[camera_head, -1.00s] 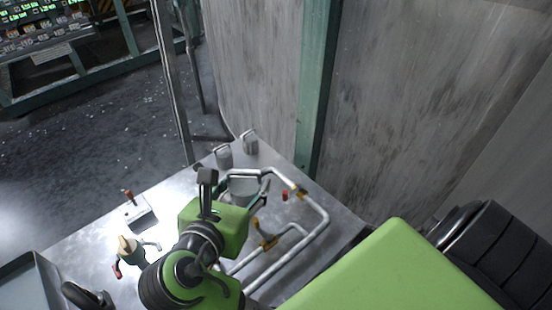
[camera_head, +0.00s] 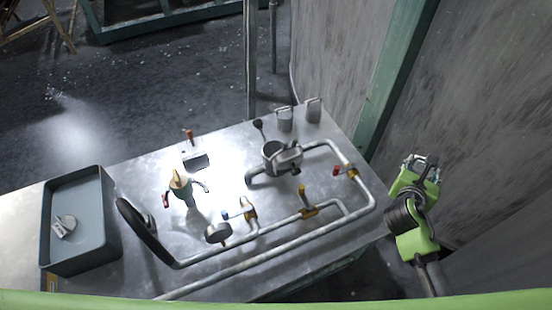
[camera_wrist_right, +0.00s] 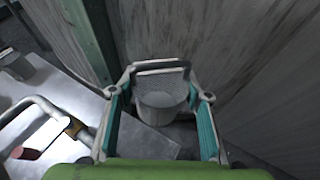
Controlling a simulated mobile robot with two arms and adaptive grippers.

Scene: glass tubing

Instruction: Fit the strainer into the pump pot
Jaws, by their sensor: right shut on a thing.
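The strainer (camera_wrist_right: 160,104) is a grey mesh basket. In the right wrist view it sits between the teal-padded fingers of my right gripper (camera_wrist_right: 160,95), which is shut on it. In the head view my right gripper (camera_head: 421,163) is off the right end of the table, well apart from the pot; the strainer is small and hard to make out there. The pump pot (camera_head: 270,156) is a round grey metal body joined to the pipework near the table's far edge. Its top looks open, with a dark-knobbed lever beside it. My left gripper is not in view.
Pipes (camera_head: 290,229) with coloured valve handles run across the metal table (camera_head: 140,180). A grey tray (camera_head: 108,218) is at left, a small pump-like item (camera_head: 180,186) in the middle, and two grey blocks (camera_head: 286,120) behind the pot. A wall (camera_head: 480,120) stands close at right.

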